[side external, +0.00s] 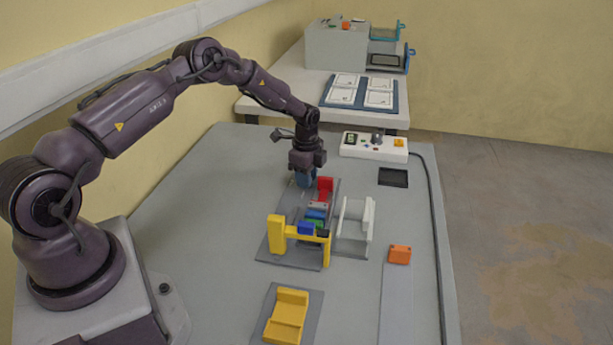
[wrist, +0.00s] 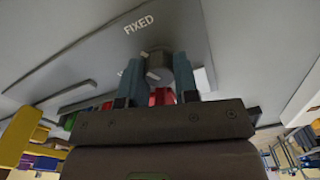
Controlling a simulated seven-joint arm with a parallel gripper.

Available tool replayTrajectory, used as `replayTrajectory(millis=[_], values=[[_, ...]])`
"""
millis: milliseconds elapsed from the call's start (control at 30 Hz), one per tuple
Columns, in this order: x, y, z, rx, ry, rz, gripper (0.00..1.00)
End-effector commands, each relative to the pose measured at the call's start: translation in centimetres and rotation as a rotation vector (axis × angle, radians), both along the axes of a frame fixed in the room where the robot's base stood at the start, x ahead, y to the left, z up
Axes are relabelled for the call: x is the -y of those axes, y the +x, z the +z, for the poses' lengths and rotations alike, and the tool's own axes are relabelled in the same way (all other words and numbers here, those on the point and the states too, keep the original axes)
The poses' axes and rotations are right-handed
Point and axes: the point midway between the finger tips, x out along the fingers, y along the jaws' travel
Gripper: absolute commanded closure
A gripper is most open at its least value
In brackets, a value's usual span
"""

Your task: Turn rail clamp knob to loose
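The grey rail clamp knob (wrist: 158,68) sits on a grey plate (wrist: 90,62) in the wrist view. White lettering on the plate reads FIXED (wrist: 138,24); another marking beside the knob is mostly covered by a finger. My gripper (wrist: 159,75) has one blue finger on each side of the knob, and both look to be against it. In the side view my gripper (side external: 305,182) points down at the far end of the rail fixture plate (side external: 275,243), behind a red block (side external: 325,186); the knob is hidden there.
A white control box (side external: 374,146) and a black tray (side external: 393,177) lie beyond to the right. A yellow holder (side external: 287,317) stands in front. The left tabletop is clear.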

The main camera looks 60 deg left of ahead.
Motion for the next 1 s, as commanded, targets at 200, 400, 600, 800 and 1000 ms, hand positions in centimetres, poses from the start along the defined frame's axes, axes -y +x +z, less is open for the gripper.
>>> replayTrajectory(millis=[200, 400, 600, 800, 1000], values=[[-0.03, 0.03, 0.04, 0.001, 0.001, 0.018, 0.95], [-0.02, 0.03, 0.05, 0.001, 0.0, 0.1, 0.95], [-0.01, 0.04, 0.05, 0.001, 0.002, 0.244, 0.95], [-0.03, 0.03, 0.04, 0.001, 0.0, 0.402, 0.95], [-0.01, 0.02, 0.03, 0.001, 0.0, 0.53, 0.95]])
